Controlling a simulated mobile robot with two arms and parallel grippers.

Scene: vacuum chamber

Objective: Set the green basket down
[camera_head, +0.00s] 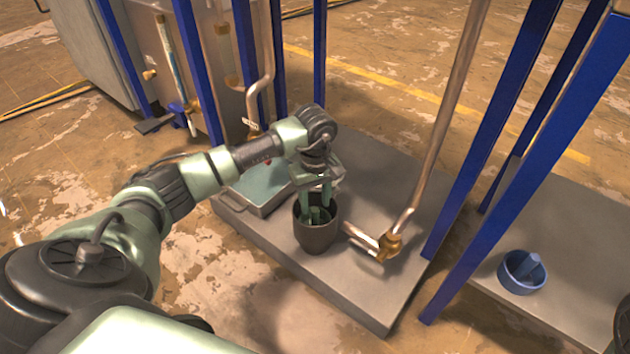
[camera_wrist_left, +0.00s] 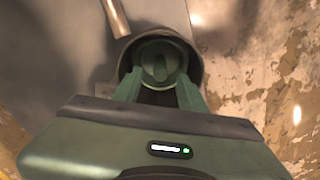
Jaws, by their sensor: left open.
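The green basket (camera_wrist_left: 160,62) sits inside a dark round pot (camera_wrist_left: 195,50), with its upright handle in the middle. In the head view the green basket (camera_head: 317,214) shows only as a green piece inside the dark pot (camera_head: 317,238), which stands on a grey slab. My left gripper (camera_head: 314,198) is right above the pot, pointing down. In the wrist view its two fingers (camera_wrist_left: 158,92) are apart, one on each side of the basket. The gripper is open. I cannot tell whether a finger touches the basket.
A teal tray (camera_head: 262,186) lies left of the pot. A bent metal pipe with a brass fitting (camera_head: 389,245) stands close on the right. Blue posts (camera_head: 545,150) rise farther right. A blue cup (camera_head: 522,272) stands on another slab (camera_head: 580,240).

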